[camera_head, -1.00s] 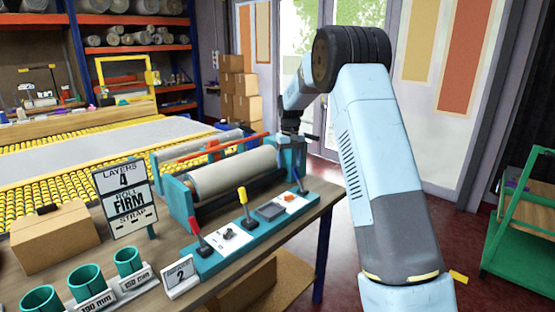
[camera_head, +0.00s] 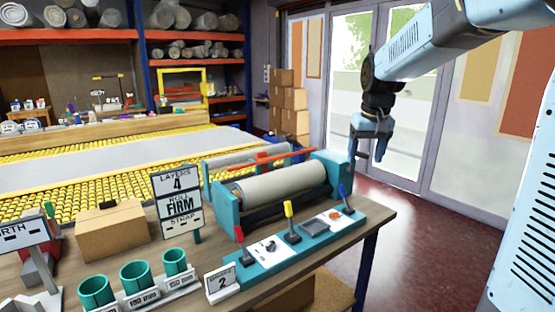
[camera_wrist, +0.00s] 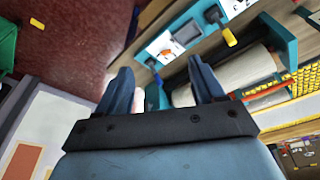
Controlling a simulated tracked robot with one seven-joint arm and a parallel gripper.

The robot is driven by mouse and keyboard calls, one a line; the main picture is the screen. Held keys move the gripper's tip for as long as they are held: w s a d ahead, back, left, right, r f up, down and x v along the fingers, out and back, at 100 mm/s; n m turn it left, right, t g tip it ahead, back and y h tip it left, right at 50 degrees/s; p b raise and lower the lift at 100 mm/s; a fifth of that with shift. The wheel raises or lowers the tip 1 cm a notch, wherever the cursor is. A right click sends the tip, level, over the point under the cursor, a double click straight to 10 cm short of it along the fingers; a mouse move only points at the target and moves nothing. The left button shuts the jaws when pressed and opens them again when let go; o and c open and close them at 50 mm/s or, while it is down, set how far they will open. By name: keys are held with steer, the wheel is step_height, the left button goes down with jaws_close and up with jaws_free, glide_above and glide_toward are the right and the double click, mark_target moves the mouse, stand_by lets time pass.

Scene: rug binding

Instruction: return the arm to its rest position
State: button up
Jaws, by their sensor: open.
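My gripper (camera_head: 368,157) hangs at the end of my arm in the head view, just right of the roller machine (camera_head: 282,186) and above the table's far right end. Its fingers point down and look apart from the machine. In the wrist view my gripper (camera_wrist: 165,85) shows two blue fingers spread apart with nothing between them. The machine's grey roller (camera_wrist: 235,75) lies beyond the fingertips. My arm comes in from the upper right of the head view.
The control panel (camera_head: 295,240) with upright levers runs along the table front. A sign (camera_head: 177,203) reading FIRM and teal cups (camera_head: 138,277) stand to its left. Cardboard boxes (camera_head: 290,105) are stacked at the back. Red floor (camera_head: 440,230) right of the table is clear.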

steer(key=s+f+t, duration=0.2)
steer(key=s, duration=2.4)
steer(key=shift+d+m+t, duration=0.2)
steer(key=shift+m+t, duration=0.1)
steer(key=shift+t, duration=0.1)
steer(key=shift+s, duration=0.1)
steer(key=shift+c, duration=0.5)
